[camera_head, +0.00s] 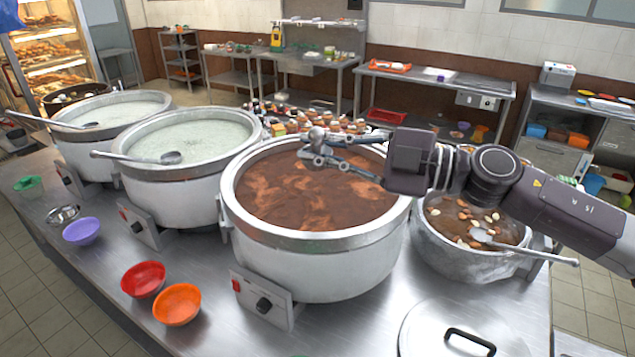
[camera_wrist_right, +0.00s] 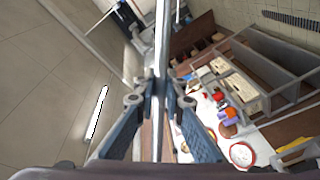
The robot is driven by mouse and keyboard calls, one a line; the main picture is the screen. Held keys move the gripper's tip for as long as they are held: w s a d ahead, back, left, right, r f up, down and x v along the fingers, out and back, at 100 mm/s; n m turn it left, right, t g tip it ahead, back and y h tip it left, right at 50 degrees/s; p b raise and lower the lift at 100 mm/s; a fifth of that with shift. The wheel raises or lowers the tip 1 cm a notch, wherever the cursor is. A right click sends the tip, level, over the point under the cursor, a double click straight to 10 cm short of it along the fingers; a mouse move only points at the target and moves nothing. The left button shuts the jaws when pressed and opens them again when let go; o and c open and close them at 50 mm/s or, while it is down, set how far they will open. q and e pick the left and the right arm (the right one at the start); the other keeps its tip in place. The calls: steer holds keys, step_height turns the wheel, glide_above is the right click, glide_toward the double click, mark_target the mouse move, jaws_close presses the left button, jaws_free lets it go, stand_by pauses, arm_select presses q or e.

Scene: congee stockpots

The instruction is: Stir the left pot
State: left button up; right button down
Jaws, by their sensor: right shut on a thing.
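Several large pots stand in a row on a steel counter. The leftmost pot (camera_head: 100,157) holds pale congee with a ladle (camera_head: 62,124) resting in it. The second pot (camera_head: 165,190) also holds pale congee, with a ladle (camera_head: 135,158) across its left rim. The third pot (camera_head: 310,272) holds brown, swirled congee. My right gripper (camera_head: 322,152) is above the third pot's far side. In the right wrist view, its blue fingers (camera_wrist_right: 160,95) are shut on a thin metal rod, apparently a ladle handle (camera_wrist_right: 161,45). The rod's lower end is hidden. My left gripper is out of view.
A smaller pot (camera_head: 450,262) with nuts and a ladle (camera_head: 530,255) stands at right under my right arm. A lid (camera_head: 425,330) lies in front. Red (camera_head: 143,279), orange (camera_head: 177,304) and purple (camera_head: 81,231) bowls line the counter's front edge. Assorted goods stand behind the third pot.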

step_height(320, 180, up, 2)
steer(key=shift+r, duration=0.1)
steer(key=w+a+r+m+t+h+p, duration=0.2)
steer(key=w+a+m+t+p, duration=0.15)
steer(key=w, duration=0.35)
steer(key=w+a+r+m+t+h+p, duration=0.1)
steer(key=w+a+r+m+t+p, duration=0.1)
steer(key=w+a, duration=0.3)
steer(key=w+a+f+m+t+h+p, duration=0.2)
steer(key=w+a+f+m+h, duration=0.15)
steer(key=w+f, duration=0.25)
step_height(320, 180, down, 16)
steer(key=b, duration=1.3)
steer(key=shift+f+n+y, duration=0.15)
steer(key=shift+n+y, duration=0.15)
steer(key=shift+y, duration=0.05)
steer(key=shift+a, duration=0.2)
